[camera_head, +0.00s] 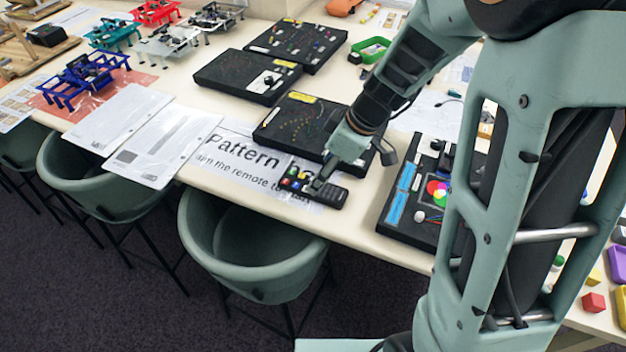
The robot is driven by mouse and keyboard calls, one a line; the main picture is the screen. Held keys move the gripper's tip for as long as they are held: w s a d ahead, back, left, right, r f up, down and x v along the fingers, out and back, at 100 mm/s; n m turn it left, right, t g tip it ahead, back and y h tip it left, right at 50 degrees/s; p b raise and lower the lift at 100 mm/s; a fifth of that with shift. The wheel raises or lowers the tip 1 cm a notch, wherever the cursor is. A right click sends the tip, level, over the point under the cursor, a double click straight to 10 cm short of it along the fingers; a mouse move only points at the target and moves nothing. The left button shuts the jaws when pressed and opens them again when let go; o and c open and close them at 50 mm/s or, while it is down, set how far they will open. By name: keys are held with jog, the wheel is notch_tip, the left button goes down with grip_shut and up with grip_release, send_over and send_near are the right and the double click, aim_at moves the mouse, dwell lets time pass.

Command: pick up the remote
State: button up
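A black remote (331,194) with coloured buttons at its left end lies near the front edge of the table (228,187). It rests on or beside a printed "Pattern" sheet (243,158). My gripper (318,184) reaches down from the upper right, with its fingertips over the middle of the remote. The fingers are small and dark against the remote, so I cannot tell whether they touch it or how far apart they are.
Black project boards (248,77) lie behind the remote, and another board (408,197) lies to its right. White papers (163,146) are to the left. Green chairs (253,252) stand against the table's front edge. Coloured blocks (594,302) are at the far right.

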jog(key=shift+s+x, duration=0.2)
jog(key=shift+x, duration=2.5)
jog(key=c, duration=1.3)
jog(key=shift+c, duration=0.2)
